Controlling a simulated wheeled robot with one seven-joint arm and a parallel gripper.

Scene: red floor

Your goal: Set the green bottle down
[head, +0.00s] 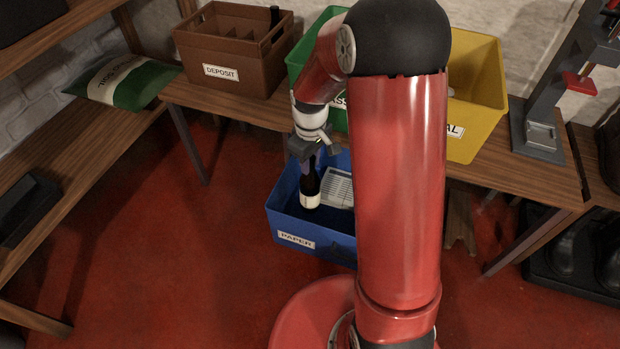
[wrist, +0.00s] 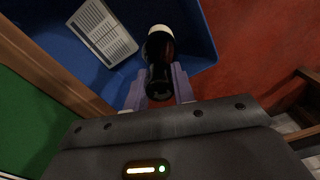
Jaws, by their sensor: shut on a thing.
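A dark bottle with a pale label (head: 310,190) is upright in my gripper (head: 312,150) in the head view. Its colour reads nearly black, so I cannot confirm green. In the wrist view the bottle (wrist: 159,60) sits between the two fingers of my gripper (wrist: 160,85), which is shut on it. The bottle is over or inside the blue bin labelled PAPER (head: 296,238). I cannot tell whether its base touches the bin floor. The blue bin also shows in the wrist view (wrist: 185,15).
A white printed sheet (head: 340,188) lies in the blue bin. On the bench stand a brown DEPOSIT crate (head: 235,73) with a bottle in it, a green bin (head: 300,50) and a yellow bin (head: 480,85). A bag (head: 125,83) lies at left. Red floor is clear at front left.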

